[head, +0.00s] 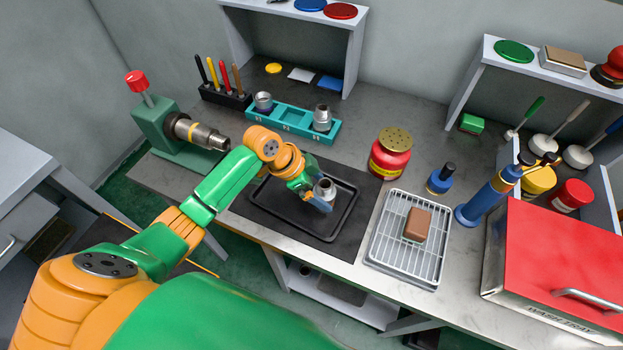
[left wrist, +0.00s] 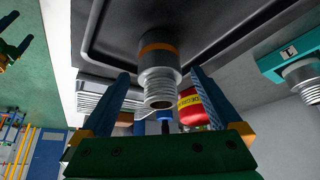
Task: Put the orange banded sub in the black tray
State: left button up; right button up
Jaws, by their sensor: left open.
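The orange banded sub is a grey metal piece with a threaded end and an orange band. It shows in the head view (head: 325,189) and the left wrist view (left wrist: 158,72). It appears to stand in the black tray (head: 283,226), threaded end up, though its foot is partly hidden in the head view. My left gripper (head: 318,198) is open, with its blue fingers either side of the sub and a gap visible at each side in the wrist view. What looks like my right gripper (left wrist: 13,42) shows small at the left wrist view's edge, its jaw state unclear.
A teal rack (head: 290,123) with two other metal fittings stands behind the tray. A green vise (head: 172,138) is at left. A red and yellow can (head: 390,158) and a wire rack (head: 402,261) with a brown block stand right of the tray. A red-lidded wash tray (head: 563,255) is further right.

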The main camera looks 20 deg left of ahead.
pick_arm(q)
jog(key=v, duration=1)
jog(key=shift+r, duration=0.1)
